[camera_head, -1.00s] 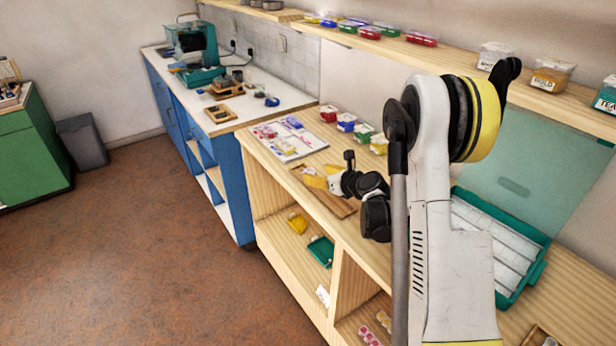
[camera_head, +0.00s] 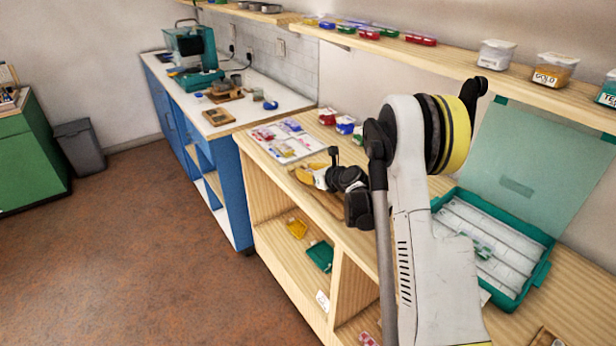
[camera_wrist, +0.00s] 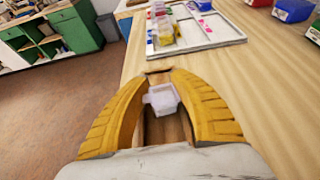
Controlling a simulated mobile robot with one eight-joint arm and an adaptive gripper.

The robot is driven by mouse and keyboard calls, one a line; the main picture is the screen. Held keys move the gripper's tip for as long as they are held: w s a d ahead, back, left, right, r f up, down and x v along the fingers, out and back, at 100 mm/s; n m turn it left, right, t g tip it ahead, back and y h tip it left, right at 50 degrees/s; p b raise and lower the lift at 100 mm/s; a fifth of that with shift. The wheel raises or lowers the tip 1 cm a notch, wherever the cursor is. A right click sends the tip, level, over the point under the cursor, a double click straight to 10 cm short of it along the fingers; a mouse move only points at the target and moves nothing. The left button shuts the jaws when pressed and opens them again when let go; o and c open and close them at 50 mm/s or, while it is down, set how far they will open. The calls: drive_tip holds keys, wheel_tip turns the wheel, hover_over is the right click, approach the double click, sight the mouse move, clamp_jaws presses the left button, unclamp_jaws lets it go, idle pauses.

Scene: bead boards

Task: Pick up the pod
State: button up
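The pod looks to be the small pale, see-through tub (camera_wrist: 162,98) in the wrist view. In the head view my gripper (camera_head: 304,176) is low over a brown wooden tray (camera_head: 328,203) on the pale wooden bench. Brown wood shows below the pod between the fingers.
A white sectioned board (camera_head: 290,152) with coloured pieces lies just beyond my gripper. Small coloured bins (camera_head: 345,124) stand along the back. An open teal case (camera_head: 535,275) lies to the right. The bench's front edge is close on the left.

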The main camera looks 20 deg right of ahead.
drive_tip(key=shift+r, duration=0.1)
wheel_tip(320, 180, up, 4)
drive_tip(key=shift+r+p, duration=0.25)
drive_tip(key=shift+p, duration=0.9)
drive_tip(key=s+d+r+p, duration=0.1)
drive_tip(key=s+d+r, duration=0.1)
drive_tip(key=s+d+r+p, duration=0.1)
drive_tip(key=s+d+r, duration=0.1)
drive_tip(key=s+d, duration=0.1)
drive_tip(key=s+d+r+p, duration=0.1)
drive_tip(key=s+d+r, duration=0.1)
drive_tip(key=s+d, duration=0.1)
drive_tip(key=shift+d+r, duration=0.15)
drive_tip(key=shift+d, duration=0.1)
clamp_jaws()
drive_tip(key=o, duration=1.6)
unclamp_jaws()
